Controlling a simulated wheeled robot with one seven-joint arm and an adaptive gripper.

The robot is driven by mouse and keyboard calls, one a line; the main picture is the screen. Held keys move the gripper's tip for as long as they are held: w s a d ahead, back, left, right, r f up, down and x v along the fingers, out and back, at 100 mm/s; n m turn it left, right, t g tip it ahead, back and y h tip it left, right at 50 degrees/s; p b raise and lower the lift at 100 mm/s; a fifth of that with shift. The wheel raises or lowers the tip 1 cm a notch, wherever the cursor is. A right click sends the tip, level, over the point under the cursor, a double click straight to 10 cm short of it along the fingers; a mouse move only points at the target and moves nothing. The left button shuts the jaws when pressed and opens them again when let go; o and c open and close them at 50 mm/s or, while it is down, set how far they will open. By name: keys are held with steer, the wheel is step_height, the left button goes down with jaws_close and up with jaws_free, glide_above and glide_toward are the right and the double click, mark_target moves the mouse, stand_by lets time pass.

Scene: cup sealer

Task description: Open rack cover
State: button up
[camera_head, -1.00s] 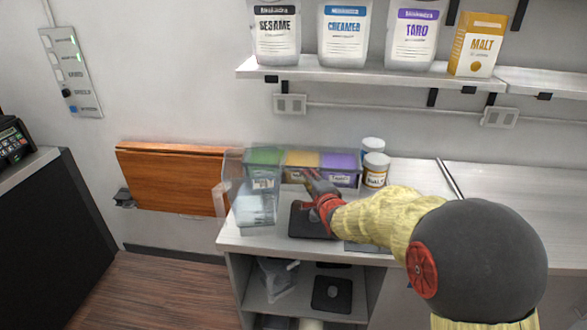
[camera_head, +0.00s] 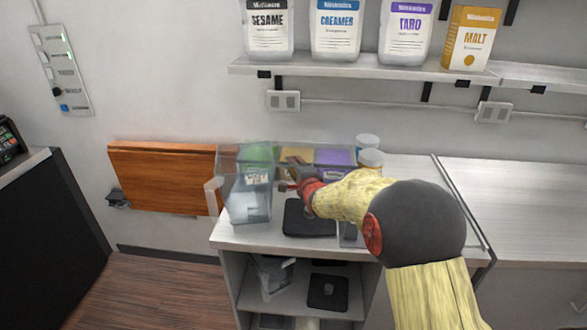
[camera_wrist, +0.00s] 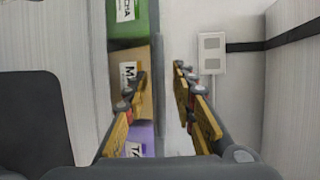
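The rack (camera_head: 222,176) stands at the back of the counter against the wall, with a clear cover and walls. Inside are a green bin (camera_head: 258,153), a tan bin (camera_head: 296,152) and a purple bin (camera_head: 335,158). My gripper (camera_head: 291,172) is in front of the tan bin, near the rack's upper front. In the wrist view, my gripper (camera_wrist: 160,72) is open, one finger over the tan bin's face (camera_wrist: 142,100) and the other beyond the rack's grey upper edge (camera_wrist: 158,35). Whether the clear cover lies between the fingers or touches them, I cannot tell.
A clear container (camera_head: 250,203) stands at the rack's left front. A black mat (camera_head: 308,219) lies in front. White-lidded jars (camera_head: 371,158) stand close on the right. A shelf (camera_head: 360,68) with several packages hangs above. The counter (camera_head: 520,215) farther right is clear.

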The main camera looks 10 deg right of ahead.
steer(key=shift+c, duration=0.4)
jaws_close()
stand_by(0.4)
